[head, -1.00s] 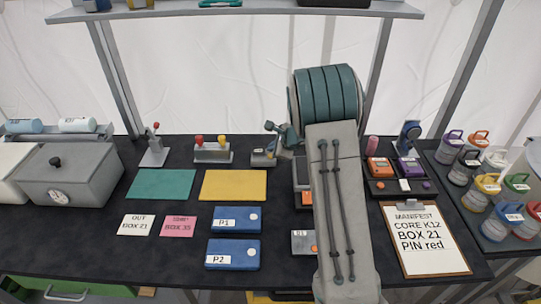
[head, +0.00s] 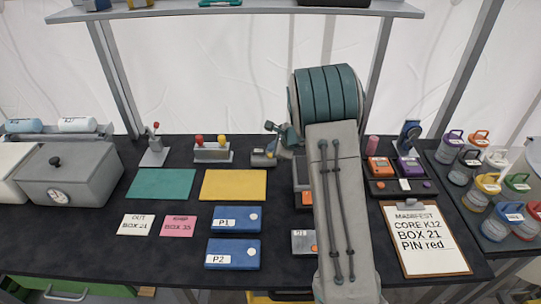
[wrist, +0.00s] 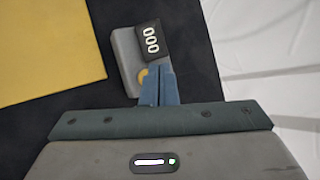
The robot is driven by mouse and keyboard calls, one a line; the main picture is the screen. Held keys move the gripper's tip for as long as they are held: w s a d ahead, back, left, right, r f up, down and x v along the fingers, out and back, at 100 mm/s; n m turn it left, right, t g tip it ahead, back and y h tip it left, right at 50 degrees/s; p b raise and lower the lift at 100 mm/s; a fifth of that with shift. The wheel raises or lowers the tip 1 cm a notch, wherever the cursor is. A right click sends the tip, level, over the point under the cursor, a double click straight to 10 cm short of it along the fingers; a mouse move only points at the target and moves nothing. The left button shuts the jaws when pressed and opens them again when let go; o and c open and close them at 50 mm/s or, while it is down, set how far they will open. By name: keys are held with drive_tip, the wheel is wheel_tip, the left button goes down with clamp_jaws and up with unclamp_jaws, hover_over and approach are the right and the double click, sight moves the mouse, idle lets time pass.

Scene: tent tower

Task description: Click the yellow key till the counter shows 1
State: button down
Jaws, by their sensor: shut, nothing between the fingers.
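The counter is a small grey box (wrist: 127,62) with a black display (wrist: 151,42) that reads 000 in the wrist view. Its yellow key (wrist: 143,76) shows only in part, the rest hidden behind my fingers. My gripper (wrist: 158,68) is shut and empty, its blue fingertips over or at the key's edge; I cannot tell whether they touch it. In the head view the counter (head: 262,160) stands at the back of the dark table, and my gripper (head: 275,138) is just above it at its right.
A yellow mat (head: 234,185) lies in front of the counter, to its left. A grey stand with red and yellow knobs (head: 212,152) is just left of it. Blue boxes P1 (head: 236,219) and P2 (head: 232,254) lie nearer the front.

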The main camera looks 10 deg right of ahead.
drive_tip(key=shift+f+b, duration=0.4)
drive_tip(key=shift+b, duration=0.1)
drive_tip(key=shift+f+b, duration=0.45)
drive_tip(key=shift+b, duration=0.15)
idle(0.7)
drive_tip(key=shift+r, duration=0.1)
drive_tip(key=shift+r+p, duration=0.55)
drive_tip(key=shift+r, duration=0.25)
drive_tip(key=shift+r+p, duration=1.7)
drive_tip(key=shift+r, duration=0.8)
